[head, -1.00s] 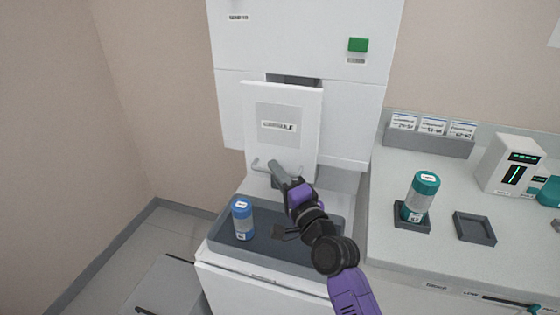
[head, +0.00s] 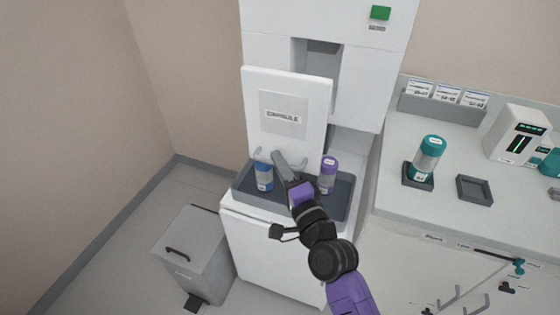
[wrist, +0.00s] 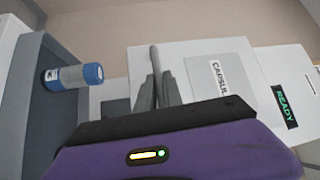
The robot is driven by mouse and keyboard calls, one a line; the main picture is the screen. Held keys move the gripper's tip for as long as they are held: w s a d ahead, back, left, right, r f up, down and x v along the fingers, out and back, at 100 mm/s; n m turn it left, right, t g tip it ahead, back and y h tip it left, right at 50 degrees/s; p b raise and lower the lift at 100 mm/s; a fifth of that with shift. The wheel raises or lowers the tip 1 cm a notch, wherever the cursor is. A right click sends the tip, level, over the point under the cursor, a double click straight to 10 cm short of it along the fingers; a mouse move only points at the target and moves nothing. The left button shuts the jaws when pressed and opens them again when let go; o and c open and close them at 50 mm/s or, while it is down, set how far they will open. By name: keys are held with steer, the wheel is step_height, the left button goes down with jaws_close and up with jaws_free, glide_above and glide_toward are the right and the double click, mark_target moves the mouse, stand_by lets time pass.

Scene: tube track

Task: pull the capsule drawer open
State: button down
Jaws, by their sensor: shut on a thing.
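The capsule drawer (head: 299,92) is a white front panel with a grey label reading CAPSULE. It stands out from the white cabinet, with a dark gap behind its top. In the wrist view the label (wrist: 222,75) is sideways. The drawer's handle (head: 303,164) is a bar low on the panel, partly hidden by my fingers. My gripper (head: 281,160) is shut on the handle. In the wrist view its grey fingers (wrist: 155,92) close around the bar.
A grey tray (head: 285,206) below the drawer holds a blue-capped bottle (head: 264,178) and a purple-capped bottle (head: 329,176), close to my gripper. A grey bin (head: 193,252) stands left. The right counter (head: 400,225) carries a teal-capped bottle (head: 429,158) and an empty square holder (head: 474,190).

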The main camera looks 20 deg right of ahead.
steer(key=c, duration=1.5)
jaws_free()
steer(key=b+v, duration=0.2)
steer(key=v, duration=0.5)
steer(key=shift+s, duration=0.4)
steer(key=shift+d+f, duration=0.1)
